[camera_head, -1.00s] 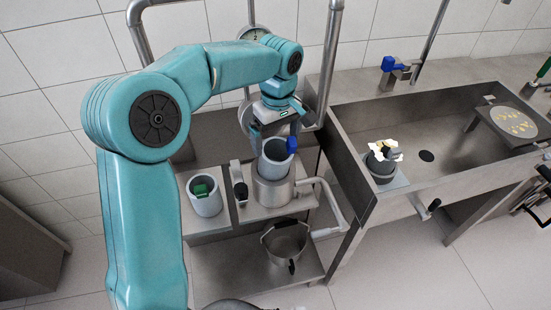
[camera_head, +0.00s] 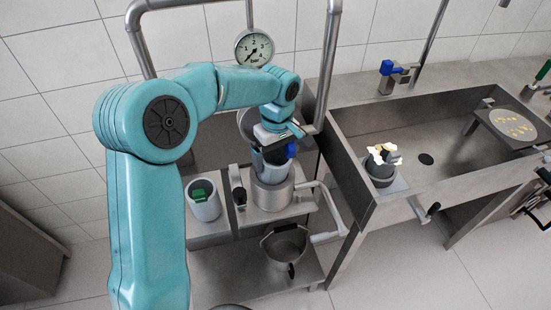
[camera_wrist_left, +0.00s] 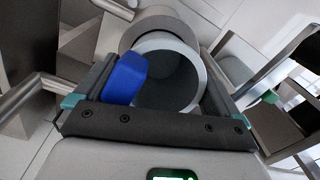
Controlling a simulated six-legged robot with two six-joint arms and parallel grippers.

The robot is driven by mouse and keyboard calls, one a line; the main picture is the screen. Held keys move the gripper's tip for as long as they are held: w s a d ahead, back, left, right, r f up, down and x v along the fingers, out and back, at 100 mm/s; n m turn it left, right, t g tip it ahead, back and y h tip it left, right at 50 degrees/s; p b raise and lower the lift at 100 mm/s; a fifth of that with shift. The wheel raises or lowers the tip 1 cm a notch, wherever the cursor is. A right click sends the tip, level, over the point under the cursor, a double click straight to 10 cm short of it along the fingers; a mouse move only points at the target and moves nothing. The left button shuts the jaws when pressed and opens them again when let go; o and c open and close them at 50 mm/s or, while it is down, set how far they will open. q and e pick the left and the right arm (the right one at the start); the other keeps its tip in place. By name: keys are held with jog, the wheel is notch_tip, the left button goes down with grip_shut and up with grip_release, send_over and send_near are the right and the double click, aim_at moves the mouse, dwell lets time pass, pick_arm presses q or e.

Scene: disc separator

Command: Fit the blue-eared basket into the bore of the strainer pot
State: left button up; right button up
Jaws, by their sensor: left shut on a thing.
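The blue-eared basket (camera_head: 271,172) is a grey cylinder standing upright at the strainer pot (camera_head: 273,194), a steel cylinder on the stand. Its lower part is hidden by the pot wall; I cannot tell how deep it sits in the bore. Its blue ear (camera_head: 291,150) is at the upper right side. My left gripper (camera_head: 270,150) is shut on the basket from above. In the left wrist view the basket's open mouth (camera_wrist_left: 170,80) lies between the two fingers, with the blue ear (camera_wrist_left: 125,79) by the left finger. The pot (camera_wrist_left: 160,22) shows behind it. My right gripper is out of view.
A grey container with a green ear (camera_head: 203,203) stands left of the pot. A bucket (camera_head: 285,243) stands below. A sink (camera_head: 440,125) and pressure gauge (camera_head: 254,48) are nearby.

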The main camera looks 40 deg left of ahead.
pick_arm(q)
jog(key=shift+r, duration=0.3)
jog(key=shift+c, duration=0.6)
notch_tip(320, 180, up, 19)
jog(key=shift+f+p, duration=0.1)
jog(key=shift+p, duration=0.95)
jog(key=shift+c, duration=0.2)
jog(key=w+f+n+p, duration=0.1)
jog(key=f+n, duration=0.2)
jog(key=n, duration=0.1)
jog(key=w+d+f+n+h+p, duration=0.1)
jog(key=f+n+p, duration=0.1)
jog(key=f+n, duration=0.1)
jog(key=w+f+n+t+p, duration=0.1)
jog(key=f+n, duration=0.2)
jog(key=n, duration=0.1)
jog(key=shift+d+f+n+h, duration=0.15)
jog(key=shift+d+n+h, duration=0.15)
jog(key=shift+n, duration=0.1)
jog(key=shift+n+t, duration=0.3)
jog(key=shift+n, duration=0.2)
jog(key=s+a+f+p, duration=0.2)
jog(key=a, duration=0.1)
jog(key=shift+s+p, duration=0.35)
jog(key=shift+p, duration=0.05)
